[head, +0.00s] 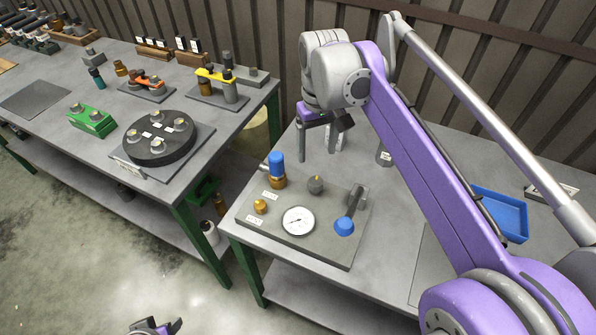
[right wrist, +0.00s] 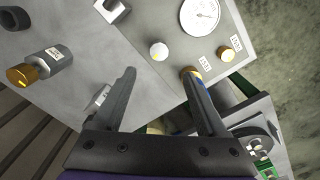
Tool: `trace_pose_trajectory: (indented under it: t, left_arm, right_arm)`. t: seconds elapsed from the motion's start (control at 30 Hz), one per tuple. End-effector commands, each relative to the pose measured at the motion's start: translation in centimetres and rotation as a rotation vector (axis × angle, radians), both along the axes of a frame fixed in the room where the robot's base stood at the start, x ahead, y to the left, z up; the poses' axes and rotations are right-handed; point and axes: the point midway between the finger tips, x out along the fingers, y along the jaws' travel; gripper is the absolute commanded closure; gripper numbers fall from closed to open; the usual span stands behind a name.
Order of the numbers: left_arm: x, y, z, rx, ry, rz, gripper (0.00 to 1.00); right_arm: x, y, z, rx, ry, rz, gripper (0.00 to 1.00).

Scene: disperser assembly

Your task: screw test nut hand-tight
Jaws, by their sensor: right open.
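The test plate (head: 300,248) lies on the near bench, with a white dial gauge (head: 298,221) on it. I cannot tell which brass piece is the test nut. My right gripper (head: 318,150) is open and empty above the bench, behind the plate. In the right wrist view its right finger partly covers the blue cylinder; the fitting (right wrist: 226,54) is beyond. My left gripper (head: 155,327) is cut off at the bottom edge.
A grey knob (head: 316,185) and a blue-ended lever (head: 344,225) stand up from the plate. A grey, brass-ended cylinder (right wrist: 45,65) is on the bench behind. A blue tray (head: 501,213) lies at right. The other bench (head: 200,170) holds more fixtures, across a gap.

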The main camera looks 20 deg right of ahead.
Motion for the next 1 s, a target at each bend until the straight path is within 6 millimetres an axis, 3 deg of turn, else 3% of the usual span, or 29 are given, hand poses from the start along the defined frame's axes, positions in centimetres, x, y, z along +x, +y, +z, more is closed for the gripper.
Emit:
trace_pose_trajectory:
  t: [0.17, 0.63, 0.8, 1.0]
  left_arm:
    - [-0.1, 0.0, -0.2, 0.000, 0.001, 0.000, 0.50]
    - [-0.2, 0.0, -1.3, 0.000, 0.004, 0.000, 0.50]
    - [-0.2, 0.0, -1.5, 0.000, 0.005, 0.000, 0.50]
    - [-0.2, 0.0, -1.5, 0.000, 0.005, 0.000, 0.50]
  right_arm:
    - [0.0, 0.0, -1.2, 0.000, 0.000, 0.000, 0.25]
    - [0.0, 0.0, -9.3, 0.000, 0.000, 0.000, 0.25]
    - [0.0, 0.0, -10.6, 0.000, -0.001, 0.000, 0.25]
    - [0.0, 0.0, -10.8, 0.000, -0.001, 0.000, 0.25]
